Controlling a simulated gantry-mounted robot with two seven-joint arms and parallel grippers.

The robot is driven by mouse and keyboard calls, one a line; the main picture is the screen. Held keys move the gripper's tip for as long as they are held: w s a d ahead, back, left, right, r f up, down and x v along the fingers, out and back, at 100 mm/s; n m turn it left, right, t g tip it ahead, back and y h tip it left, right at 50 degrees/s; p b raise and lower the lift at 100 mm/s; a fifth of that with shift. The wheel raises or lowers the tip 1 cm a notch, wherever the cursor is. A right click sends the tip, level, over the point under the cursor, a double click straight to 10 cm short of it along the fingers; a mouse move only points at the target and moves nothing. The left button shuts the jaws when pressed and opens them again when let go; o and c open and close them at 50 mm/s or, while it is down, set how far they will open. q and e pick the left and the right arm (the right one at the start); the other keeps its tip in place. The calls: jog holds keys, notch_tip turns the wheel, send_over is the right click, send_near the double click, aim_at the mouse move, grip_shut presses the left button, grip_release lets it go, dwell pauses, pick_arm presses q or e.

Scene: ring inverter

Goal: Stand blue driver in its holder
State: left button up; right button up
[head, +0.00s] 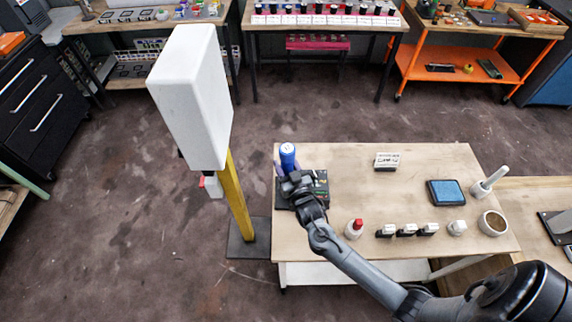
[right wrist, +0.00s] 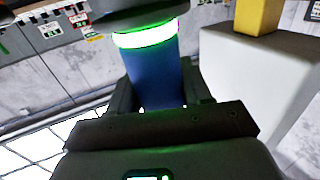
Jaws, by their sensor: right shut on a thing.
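The blue driver (head: 288,152) stands roughly upright above the left end of the table, over a dark flat unit (head: 318,188) with a green patch. In the right wrist view its blue body (right wrist: 155,78) lies between the fingers, with a glowing green ring (right wrist: 145,37) at one end against a dark round part. I cannot tell whether that part belongs to the driver or a holder. My right gripper (head: 284,172) is shut on the driver and hides its lower end and part of the dark unit. My left gripper is out of view.
On the table (head: 345,205) are a red-topped bottle (head: 354,229), several small black-and-white blocks (head: 407,230), a blue pad (head: 446,193), a round bowl (head: 492,223) and a white labelled block (head: 387,161). A white box on a yellow post (head: 236,195) stands left. The table's middle is bare.

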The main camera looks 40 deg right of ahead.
jog(key=shift+f, duration=0.1)
dwell(0.6)
jog(key=o, duration=1.2)
jog(key=shift+w, duration=0.1)
jog(key=shift+o, duration=0.4)
jog(key=shift+f, duration=0.2)
jog(key=s+a+n+g+y, duration=0.2)
jog(key=s+a+g, duration=0.2)
jog(key=s, duration=0.5)
jog(key=s+a+r+n+g+y, duration=0.15)
jog(key=s+a+g, duration=0.3)
jog(key=s, duration=0.55)
jog(key=s+a+n+g+y, duration=0.25)
jog(key=s+a+g, duration=0.2)
jog(key=s, duration=0.45)
notch_tip(320, 180, up, 21)
jog(key=s+p, duration=0.1)
jog(key=p, duration=2)
jog(key=shift+a+p, duration=0.15)
jog(key=shift+p, duration=0.25)
